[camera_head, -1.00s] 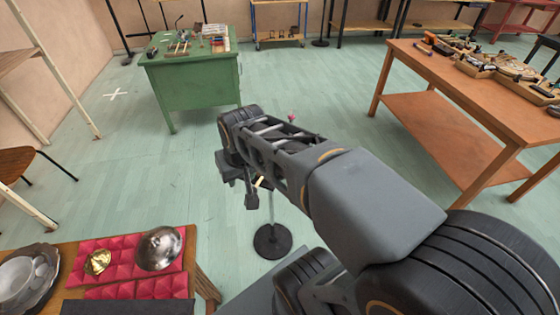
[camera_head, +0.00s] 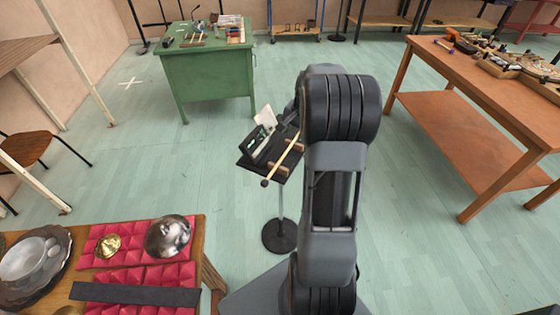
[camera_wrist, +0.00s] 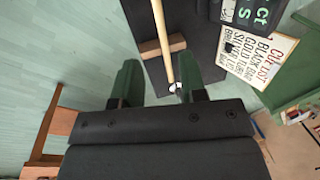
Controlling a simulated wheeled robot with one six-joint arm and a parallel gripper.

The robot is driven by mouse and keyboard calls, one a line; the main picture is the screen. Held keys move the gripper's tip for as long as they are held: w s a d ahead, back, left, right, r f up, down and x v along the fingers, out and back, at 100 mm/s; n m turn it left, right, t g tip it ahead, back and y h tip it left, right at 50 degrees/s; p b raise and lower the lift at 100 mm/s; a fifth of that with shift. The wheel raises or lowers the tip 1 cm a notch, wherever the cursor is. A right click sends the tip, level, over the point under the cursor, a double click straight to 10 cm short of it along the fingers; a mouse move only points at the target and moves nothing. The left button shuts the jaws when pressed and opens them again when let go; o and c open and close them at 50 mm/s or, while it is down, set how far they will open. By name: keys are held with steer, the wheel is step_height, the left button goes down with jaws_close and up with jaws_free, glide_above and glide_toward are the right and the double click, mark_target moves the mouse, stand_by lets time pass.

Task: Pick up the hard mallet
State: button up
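A mallet with a pale wooden stick (camera_head: 283,158) and a small dark round head (camera_head: 265,183) lies across wooden rests on a black stand tray (camera_head: 250,165). The head sticks out past the tray's near edge. In the wrist view its stick (camera_wrist: 161,35) runs down from the top edge, over a wooden rest (camera_wrist: 150,50), and ends close to the right fingertip. My gripper (camera_wrist: 158,80) is open, with green fingertips apart and nothing seen held between them. I cannot tell its height above the stick. In the head view my arm hides most of my gripper.
Cards with lettering (camera_wrist: 255,50) stand at the tray. A green desk (camera_head: 208,80) holding sticks is behind, and an orange workbench (camera_head: 490,100) is at right. A wooden table (camera_head: 205,240) with red padding, metal domes and a dark bar is at front left.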

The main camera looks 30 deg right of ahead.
mark_target(290, 147)
steer(key=shift+w+a+f+p, duration=0.1)
steer(key=shift+w+f, duration=0.2)
steer(key=shift+f, duration=0.95)
steer(key=shift+w+a+f+p, duration=0.15)
steer(key=shift+w+f, duration=0.1)
steer(key=shift+f, duration=1.05)
steer(key=shift+w+a+f+p, duration=0.1)
steer(key=shift+w+f, duration=0.2)
steer(key=shift+f, duration=0.95)
steer(key=shift+c, duration=0.2)
jaws_close()
